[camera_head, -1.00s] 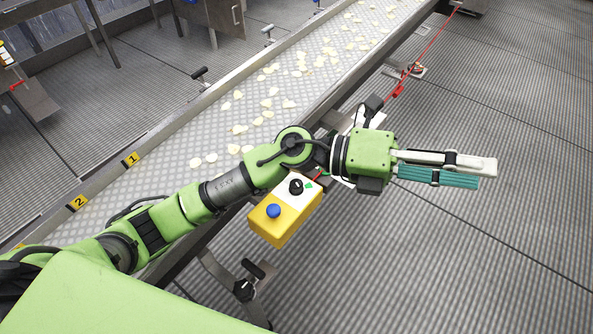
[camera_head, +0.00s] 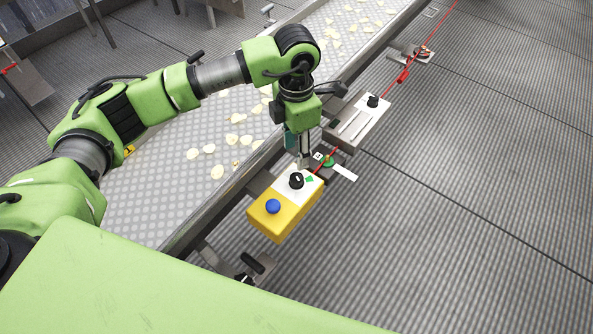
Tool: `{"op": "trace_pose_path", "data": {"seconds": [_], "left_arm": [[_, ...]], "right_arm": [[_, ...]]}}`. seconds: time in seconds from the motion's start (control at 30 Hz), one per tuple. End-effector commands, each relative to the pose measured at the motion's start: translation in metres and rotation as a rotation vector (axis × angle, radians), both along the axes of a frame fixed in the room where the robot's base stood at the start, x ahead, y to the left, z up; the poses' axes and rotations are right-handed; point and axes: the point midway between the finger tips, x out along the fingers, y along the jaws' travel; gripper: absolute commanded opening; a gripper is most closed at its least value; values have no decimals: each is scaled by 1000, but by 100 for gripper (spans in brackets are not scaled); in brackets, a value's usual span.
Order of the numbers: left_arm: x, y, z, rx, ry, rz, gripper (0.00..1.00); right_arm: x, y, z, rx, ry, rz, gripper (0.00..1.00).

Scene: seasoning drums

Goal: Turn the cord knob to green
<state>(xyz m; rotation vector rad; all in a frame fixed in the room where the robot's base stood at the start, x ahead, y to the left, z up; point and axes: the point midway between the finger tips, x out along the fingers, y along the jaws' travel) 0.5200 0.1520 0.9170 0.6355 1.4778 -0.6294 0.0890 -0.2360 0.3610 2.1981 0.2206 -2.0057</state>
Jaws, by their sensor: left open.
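A yellow and white switch box (camera_head: 270,222) is mounted beside the conveyor. It has a black knob (camera_head: 296,181) on its white end and a blue button (camera_head: 273,206) on its yellow end. The knob's exact pointing direction is too small to tell. My left gripper (camera_head: 301,161) points down, open, just behind the knob in the picture. I cannot tell whether its fingertips touch the box. My right gripper is not in view.
A red cord (camera_head: 405,73) runs from near the box toward the upper right. A grey box with a black knob (camera_head: 373,101) stands behind my gripper. The conveyor (camera_head: 160,190) carries several pale chips. The floor at right is clear.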

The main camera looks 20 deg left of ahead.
Motion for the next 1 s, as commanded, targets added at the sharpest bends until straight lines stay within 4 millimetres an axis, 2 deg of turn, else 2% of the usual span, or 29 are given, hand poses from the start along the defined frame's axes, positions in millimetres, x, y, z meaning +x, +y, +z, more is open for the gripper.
{"op": "trace_pose_path", "data": {"seconds": [0.3, 0.5, 0.63, 0.9, 0.97, 1.0], "left_arm": [[-1, -1, -66, -1, 4, -2, 40], [-1, -1, -92, -2, 2, -1, 40], [-1, -2, -99, -4, 1, -3, 40], [0, -1, -101, -4, 0, -3, 40], [0, -1, -101, -4, 0, -3, 27], [0, -1, -101, -4, 0, -3, 17]], "right_arm": [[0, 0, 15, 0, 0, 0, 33], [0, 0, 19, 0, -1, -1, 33], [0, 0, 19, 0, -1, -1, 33], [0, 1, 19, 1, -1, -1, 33], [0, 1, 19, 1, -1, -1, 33], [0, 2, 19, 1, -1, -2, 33]]}}
